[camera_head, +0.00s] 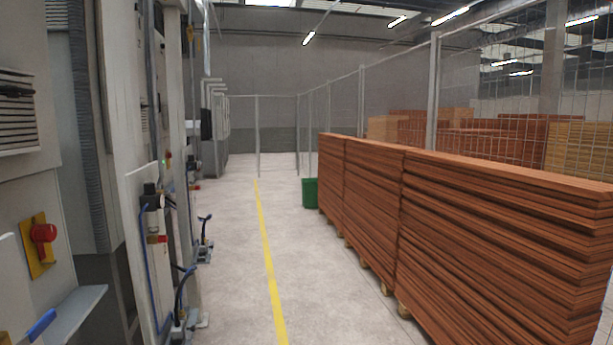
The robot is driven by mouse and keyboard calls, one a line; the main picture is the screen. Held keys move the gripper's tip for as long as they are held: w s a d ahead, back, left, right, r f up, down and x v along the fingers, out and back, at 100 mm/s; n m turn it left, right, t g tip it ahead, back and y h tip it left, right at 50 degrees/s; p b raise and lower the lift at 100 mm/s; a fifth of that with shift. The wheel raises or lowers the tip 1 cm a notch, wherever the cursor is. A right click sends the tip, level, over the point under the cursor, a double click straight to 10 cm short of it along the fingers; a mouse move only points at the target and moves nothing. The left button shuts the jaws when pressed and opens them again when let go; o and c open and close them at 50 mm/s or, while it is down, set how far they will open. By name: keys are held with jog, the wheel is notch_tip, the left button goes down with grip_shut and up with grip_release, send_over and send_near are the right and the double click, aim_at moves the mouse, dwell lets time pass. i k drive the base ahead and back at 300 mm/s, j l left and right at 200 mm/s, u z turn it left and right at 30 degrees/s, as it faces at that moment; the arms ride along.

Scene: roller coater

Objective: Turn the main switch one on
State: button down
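A red rotary switch (43,233) on a yellow plate (37,246) is mounted on the pale cabinet at the left edge of the head view. It looks like a main switch, but no label on it is readable. Its exact setting cannot be made out from here. My gripper is not clearly in view. A small blue piece (42,326) shows at the bottom left corner, below the switch, and I cannot tell what it belongs to.
Machine cabinets with pipes, a valve unit (152,215) and hoses line the left. A grey ledge (70,312) juts out below the switch. A yellow line (267,262) runs along the open aisle. Stacked reddish boards (480,235) and a green bin (310,192) stand right.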

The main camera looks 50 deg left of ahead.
aim_at(40, 234)
jog(key=u, duration=0.45)
jog(key=l+u, duration=0.1)
jog(key=u, duration=0.75)
jog(key=l+u, duration=0.1)
jog(key=u, duration=0.75)
